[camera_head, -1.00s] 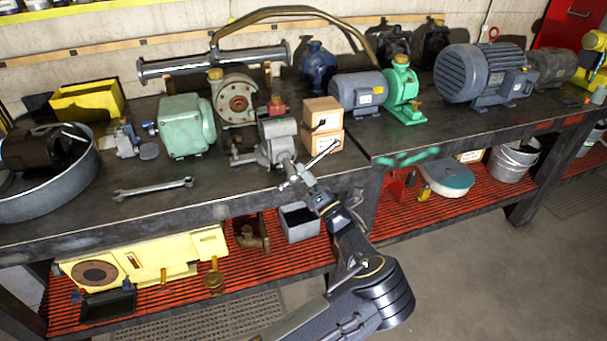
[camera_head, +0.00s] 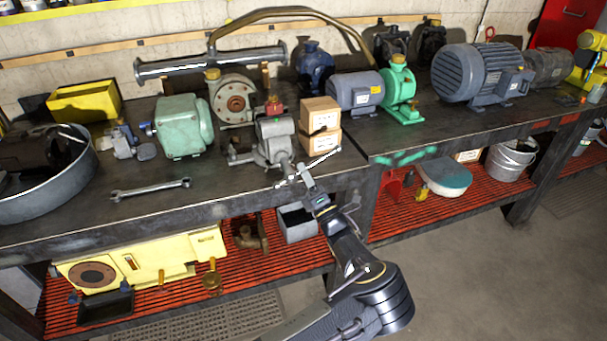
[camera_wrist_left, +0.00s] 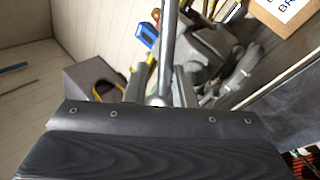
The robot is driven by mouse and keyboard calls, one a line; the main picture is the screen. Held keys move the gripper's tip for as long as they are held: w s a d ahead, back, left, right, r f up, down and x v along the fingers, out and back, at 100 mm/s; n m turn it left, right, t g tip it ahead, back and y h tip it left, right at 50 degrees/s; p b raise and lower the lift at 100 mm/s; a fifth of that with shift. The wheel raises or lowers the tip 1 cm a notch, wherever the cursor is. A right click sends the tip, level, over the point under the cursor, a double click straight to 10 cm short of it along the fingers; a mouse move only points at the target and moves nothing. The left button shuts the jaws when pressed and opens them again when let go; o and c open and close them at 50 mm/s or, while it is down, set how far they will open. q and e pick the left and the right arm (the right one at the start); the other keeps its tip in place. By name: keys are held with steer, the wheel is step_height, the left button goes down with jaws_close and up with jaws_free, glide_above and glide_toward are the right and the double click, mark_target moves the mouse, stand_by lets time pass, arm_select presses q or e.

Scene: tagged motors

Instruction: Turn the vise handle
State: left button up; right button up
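The grey vise (camera_head: 272,140) stands at the front edge of the workbench in the head view. Its thin bar handle (camera_head: 325,157) slants up to the right in front of the jaws. My left gripper (camera_head: 306,178) is at the handle, in front of the vise. In the left wrist view the handle (camera_wrist_left: 169,45) runs upright between the two grey fingers (camera_wrist_left: 160,85), with its round end near the palm. A gap shows beside the bar, so the fingers look open around it. Part of the vise (camera_wrist_left: 212,50) shows behind. My right gripper is out of view.
Cardboard boxes (camera_head: 320,115) stand just right of the vise. A wrench (camera_head: 150,190) lies to its left, and a green motor (camera_head: 183,127) stands behind the wrench. A grey bin (camera_head: 297,222) sits on the red lower shelf. The bench front edge runs below the gripper.

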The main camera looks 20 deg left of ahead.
arm_select(q)
steer(key=shift+o, duration=0.5)
steer(key=shift+s+d+r, duration=0.1)
steer(key=shift+d+r, duration=0.05)
steer(key=b+v, duration=0.2)
steer(key=v, duration=0.5)
steer(key=shift+f, duration=0.35)
steer(key=shift+s+d, duration=0.1)
